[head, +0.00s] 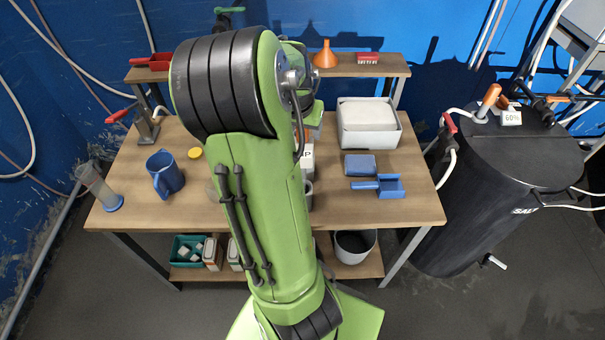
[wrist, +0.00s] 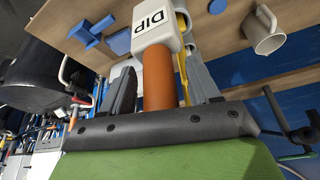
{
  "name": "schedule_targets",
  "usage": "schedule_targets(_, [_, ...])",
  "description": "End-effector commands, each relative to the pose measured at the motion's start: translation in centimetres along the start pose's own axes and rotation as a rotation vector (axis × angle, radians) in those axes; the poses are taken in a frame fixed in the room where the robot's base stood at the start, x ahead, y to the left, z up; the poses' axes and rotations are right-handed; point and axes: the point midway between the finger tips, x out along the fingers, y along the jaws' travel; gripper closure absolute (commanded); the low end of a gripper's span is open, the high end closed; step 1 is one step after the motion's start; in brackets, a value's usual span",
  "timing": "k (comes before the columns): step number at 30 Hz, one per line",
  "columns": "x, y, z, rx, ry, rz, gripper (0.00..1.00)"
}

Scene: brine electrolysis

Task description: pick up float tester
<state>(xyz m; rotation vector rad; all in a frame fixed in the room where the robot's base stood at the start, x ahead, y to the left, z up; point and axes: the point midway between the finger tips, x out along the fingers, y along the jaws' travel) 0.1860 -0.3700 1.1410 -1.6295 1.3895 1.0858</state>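A tool with an orange handle (wrist: 158,78) and a white head (wrist: 158,27) marked DIP shows in the wrist view; it may be the float tester, but I cannot be sure. My gripper (wrist: 160,80) has its dark fingers on either side of the orange handle, with narrow gaps showing. In the head view my arm hides the gripper and most of this tool; only part of a white label (head: 307,158) shows beside the arm.
The wooden table (head: 420,205) holds a blue mug (head: 165,174), a blue scoop (head: 388,187), a blue block (head: 360,165) and a white tub (head: 368,124). A rear shelf (head: 393,65) holds an orange funnel (head: 325,56). A black tank (head: 490,200) stands right.

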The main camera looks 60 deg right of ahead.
Motion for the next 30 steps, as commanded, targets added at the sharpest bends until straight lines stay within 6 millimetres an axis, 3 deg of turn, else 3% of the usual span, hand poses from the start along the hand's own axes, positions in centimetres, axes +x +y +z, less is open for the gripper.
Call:
schedule_targets(1, [0.0, 0.0, 0.0, 0.0, 0.0, 0.0, 0.45])
schedule_targets(12, [-0.1, 0.0, 0.0, -0.001, 0.0, 0.0, 1.0])
schedule_targets(24, [-0.3, 0.0, -0.1, -0.001, 0.002, 0.0, 1.0])
schedule_targets(30, [-2.7, -0.1, -1.2, -0.001, 0.006, -0.002, 1.0])
